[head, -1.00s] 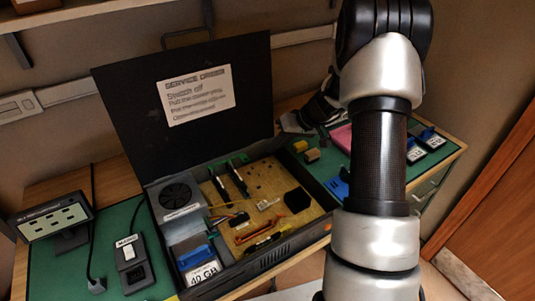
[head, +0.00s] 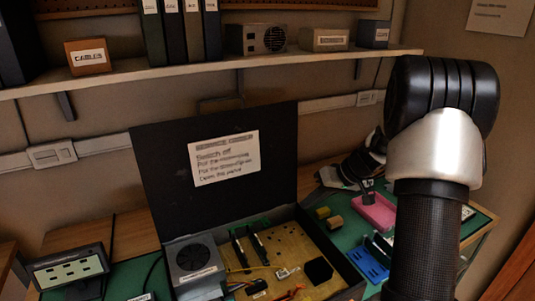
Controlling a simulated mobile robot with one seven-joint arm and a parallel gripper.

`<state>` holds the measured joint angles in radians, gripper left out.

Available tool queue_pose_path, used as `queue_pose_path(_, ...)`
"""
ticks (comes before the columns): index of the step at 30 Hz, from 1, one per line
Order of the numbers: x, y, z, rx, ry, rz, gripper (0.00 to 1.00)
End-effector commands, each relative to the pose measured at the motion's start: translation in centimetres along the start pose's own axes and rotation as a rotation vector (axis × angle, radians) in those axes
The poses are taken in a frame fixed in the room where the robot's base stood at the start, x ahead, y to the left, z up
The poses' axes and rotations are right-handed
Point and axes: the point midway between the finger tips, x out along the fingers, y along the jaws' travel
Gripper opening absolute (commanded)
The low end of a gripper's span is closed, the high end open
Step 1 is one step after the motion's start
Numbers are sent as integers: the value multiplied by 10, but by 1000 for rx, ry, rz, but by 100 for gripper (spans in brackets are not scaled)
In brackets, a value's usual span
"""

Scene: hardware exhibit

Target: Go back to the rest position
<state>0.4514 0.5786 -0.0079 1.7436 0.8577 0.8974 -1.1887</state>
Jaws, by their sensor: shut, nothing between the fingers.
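My arm rises at the right of the head view and partly hides the bench. My gripper (head: 368,192) shows beyond it, small and partly hidden, above the pink tray (head: 377,214). It looks shut, with nothing seen in it. The open black case (head: 205,160) stands on the bench, its lid upright with a paper service sheet (head: 224,158) on it. Inside are a fan unit (head: 196,262) and a tan circuit board (head: 262,250).
A small display (head: 70,267) stands at the left. Yellowish blocks (head: 328,217) and a blue part (head: 368,263) lie right of the case. Above runs a shelf (head: 215,67) with binders (head: 178,30) and boxes.

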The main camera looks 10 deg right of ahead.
Motion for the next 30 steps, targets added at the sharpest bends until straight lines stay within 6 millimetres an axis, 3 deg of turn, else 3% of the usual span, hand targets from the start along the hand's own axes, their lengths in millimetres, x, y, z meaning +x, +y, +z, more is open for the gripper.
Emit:
queue_pose_path(5, -42, -54, -5, 3, -35, 36, 0)
queue_pose_path(8, -82, -106, 1, 19, -67, 84, 0)
queue_pose_path(12, -136, -170, 25, 54, -96, 175, 0)
queue_pose_path(18, -205, -237, 73, 110, -68, 318, 0)
queue_pose_path(24, -251, -267, 121, 100, 10, 436, 0)
queue_pose_path(30, -267, -272, 146, 34, 56, 493, 0)
